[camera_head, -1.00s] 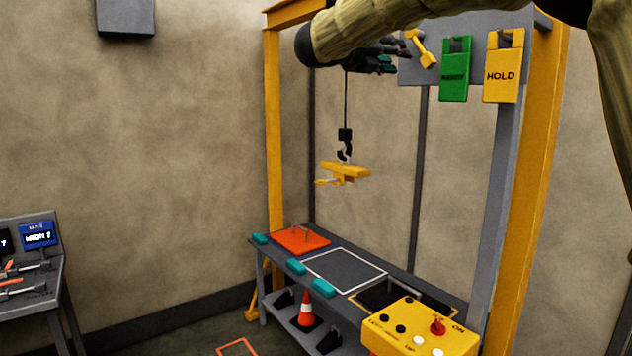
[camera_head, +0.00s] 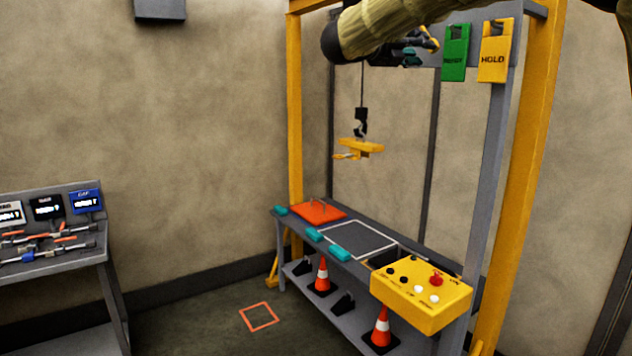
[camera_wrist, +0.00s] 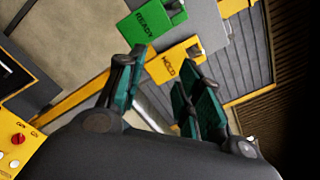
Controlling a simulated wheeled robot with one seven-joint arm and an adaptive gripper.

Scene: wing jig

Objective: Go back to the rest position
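My gripper (camera_head: 408,54) is high in the head view, in front of the grey board near the top of the yellow frame, and partly hidden by my arm. In the wrist view my gripper (camera_wrist: 162,82) shows its teal-padded fingers spread apart with nothing between them. The green READY tag (camera_head: 455,55) and the yellow HOLD tag (camera_head: 495,52) hang on the board to the right of the gripper. They also show beyond the fingers in the wrist view, READY (camera_wrist: 150,20) and HOLD (camera_wrist: 168,66).
A hook holds a yellow piece (camera_head: 360,148) above the bench (camera_head: 400,250). A yellow control box (camera_head: 420,292) stands at its front right. Orange cones (camera_head: 322,275) are on the lower shelf. A tool bench (camera_head: 55,262) is at left; floor between is clear.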

